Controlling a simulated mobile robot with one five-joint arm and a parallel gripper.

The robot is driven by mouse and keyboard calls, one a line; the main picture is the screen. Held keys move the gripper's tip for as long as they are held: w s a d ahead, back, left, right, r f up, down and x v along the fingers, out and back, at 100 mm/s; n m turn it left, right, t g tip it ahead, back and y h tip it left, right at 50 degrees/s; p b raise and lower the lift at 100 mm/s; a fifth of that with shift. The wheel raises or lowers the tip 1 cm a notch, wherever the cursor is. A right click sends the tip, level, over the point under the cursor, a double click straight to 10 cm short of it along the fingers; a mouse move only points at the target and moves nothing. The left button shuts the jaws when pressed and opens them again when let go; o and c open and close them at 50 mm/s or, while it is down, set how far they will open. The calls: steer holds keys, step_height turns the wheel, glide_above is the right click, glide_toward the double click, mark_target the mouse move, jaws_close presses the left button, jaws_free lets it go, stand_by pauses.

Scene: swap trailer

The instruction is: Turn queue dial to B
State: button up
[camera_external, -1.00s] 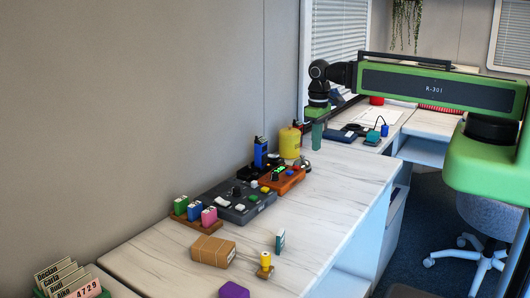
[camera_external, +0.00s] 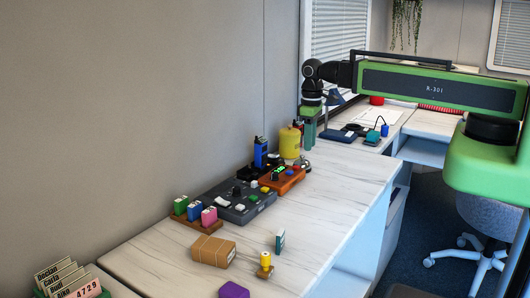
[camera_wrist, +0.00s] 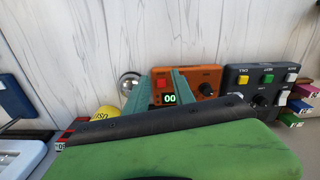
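A grey control box (camera_external: 236,203) with a black dial (camera_external: 237,192) and several coloured buttons lies on the counter along the wall. The small lettering around the dials is unreadable. My gripper (camera_external: 308,140) points down, farther along the counter than both boxes and apart from them. Its teal fingers (camera_wrist: 167,84) look apart and empty.
A yellow canister (camera_external: 290,143) and a blue device (camera_external: 261,153) stand near the orange box. A wooden rack of coloured blocks (camera_external: 197,220), a cardboard box (camera_external: 213,251) and a yellow-topped stamp (camera_external: 265,262) are nearer. The counter right of the control boxes is mostly clear.

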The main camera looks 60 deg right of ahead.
steer(key=o, duration=0.3)
steer(key=w+a+r+n+p, duration=0.3)
steer(key=w+a, duration=0.3)
steer(key=w, duration=0.3)
steer(key=shift+a+r, duration=0.15)
steer(key=shift+a, duration=0.05)
step_height(320, 180, up, 6)
steer(key=n+p, duration=0.4)
steer(key=p, duration=0.2)
glide_above(236, 187)
step_height(236, 187, down, 18)
steer(key=b, duration=1.7)
steer(key=shift+s+a, duration=0.1)
steer(key=shift+s, duration=0.05)
steer(key=shift+r, duration=0.1)
steer(key=shift+r, duration=0.1)
steer(key=shift+c, duration=0.2)
jaws_close()
